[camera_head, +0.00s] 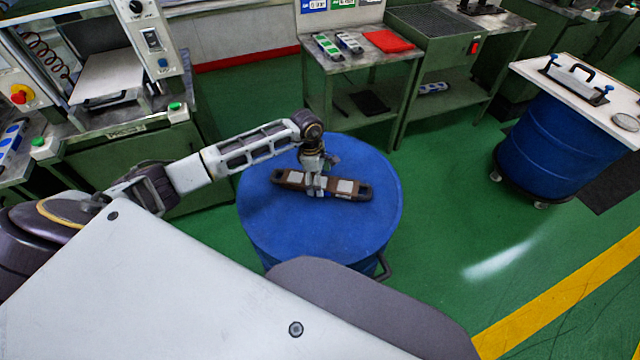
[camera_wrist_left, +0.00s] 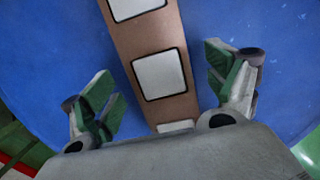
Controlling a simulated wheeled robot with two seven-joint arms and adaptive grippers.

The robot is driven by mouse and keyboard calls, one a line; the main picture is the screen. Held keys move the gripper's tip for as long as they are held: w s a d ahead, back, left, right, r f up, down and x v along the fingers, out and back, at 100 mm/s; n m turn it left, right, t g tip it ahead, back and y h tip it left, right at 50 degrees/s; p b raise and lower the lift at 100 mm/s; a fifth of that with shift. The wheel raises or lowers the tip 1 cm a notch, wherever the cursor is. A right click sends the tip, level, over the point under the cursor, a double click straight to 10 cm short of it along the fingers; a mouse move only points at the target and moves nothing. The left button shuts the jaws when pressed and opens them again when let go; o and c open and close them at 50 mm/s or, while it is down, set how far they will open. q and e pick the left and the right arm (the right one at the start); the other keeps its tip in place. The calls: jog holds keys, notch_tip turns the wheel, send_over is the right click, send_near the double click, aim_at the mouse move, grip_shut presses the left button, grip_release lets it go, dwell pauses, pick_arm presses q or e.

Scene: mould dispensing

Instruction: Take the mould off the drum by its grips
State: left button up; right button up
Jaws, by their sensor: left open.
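The mould (camera_head: 345,187) is a long brown bar with pale square pads and dark, rounded grips at both ends. It lies flat on top of the blue drum (camera_head: 280,225). My left gripper (camera_head: 316,190) is above the mould, near its middle in the head view. In the left wrist view, the open fingers (camera_wrist_left: 165,95) stand on either side of the brown bar (camera_wrist_left: 122,45), with blue drum top showing between the bar and each finger. The ends of the mould are out of the left wrist view. My right gripper is not in view.
A second blue drum (camera_head: 545,150) with a white board carrying a handled tool stands at the right. Green workbenches (camera_head: 365,85) line the back, one holding a red cloth (camera_head: 389,41). Green floor (camera_head: 450,210) is free between the drums.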

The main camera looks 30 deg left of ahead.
pick_arm(q)
jog(key=shift+f, duration=0.3)
jog(key=shift+c, duration=0.4)
jog(key=c, duration=1.7)
jog(key=shift+o, duration=0.2)
jog(key=shift+r, duration=0.1)
